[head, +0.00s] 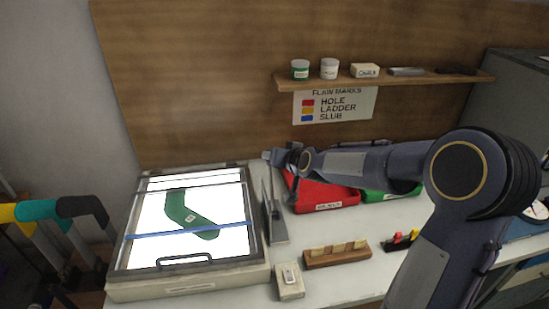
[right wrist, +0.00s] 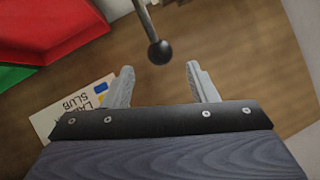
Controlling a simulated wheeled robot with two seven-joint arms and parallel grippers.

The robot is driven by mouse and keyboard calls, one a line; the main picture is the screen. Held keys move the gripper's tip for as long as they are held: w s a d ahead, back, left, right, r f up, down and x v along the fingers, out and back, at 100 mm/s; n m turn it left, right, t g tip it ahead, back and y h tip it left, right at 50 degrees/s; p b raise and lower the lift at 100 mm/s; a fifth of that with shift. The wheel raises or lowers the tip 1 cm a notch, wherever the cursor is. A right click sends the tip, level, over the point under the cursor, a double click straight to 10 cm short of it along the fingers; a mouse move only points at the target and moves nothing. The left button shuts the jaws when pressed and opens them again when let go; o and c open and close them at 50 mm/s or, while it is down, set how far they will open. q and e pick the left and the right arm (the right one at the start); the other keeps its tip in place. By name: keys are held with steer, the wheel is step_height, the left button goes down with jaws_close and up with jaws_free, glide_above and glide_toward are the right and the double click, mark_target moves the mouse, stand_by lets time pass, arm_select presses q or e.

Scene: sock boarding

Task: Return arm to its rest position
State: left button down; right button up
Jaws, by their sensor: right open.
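My right arm (head: 365,162) reaches in from the right over the table. Its gripper (head: 276,157) is near the right edge of the light box, high above the table, seen small and partly merged with the wrist. In the right wrist view the two grey fingers (right wrist: 160,78) are apart with nothing between them. My left gripper is not in view.
A lit light box (head: 190,277) with a green sock (head: 188,214) under a blue bar stands left. A grey upright plate (head: 278,218) is beside it. Red (head: 330,196) and green (head: 385,194) bins lie behind my arm. A shelf (head: 400,80) is above.

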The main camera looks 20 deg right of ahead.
stand_by(0.4)
steer(key=s+a+f+n+g+y, duration=0.1)
steer(key=s+a+g, duration=0.1)
steer(key=s, duration=0.9)
steer(key=s+a+f+n+g+y, duration=0.1)
steer(key=s+a, duration=0.3)
steer(key=s, duration=0.8)
steer(key=s+a+n+g+y, duration=0.1)
steer(key=s+a+g, duration=0.2)
steer(key=s, duration=0.9)
steer(key=shift+s+a+f+g, duration=0.2)
steer(key=shift+s+f+g, duration=0.05)
steer(key=shift+f+g, duration=0.15)
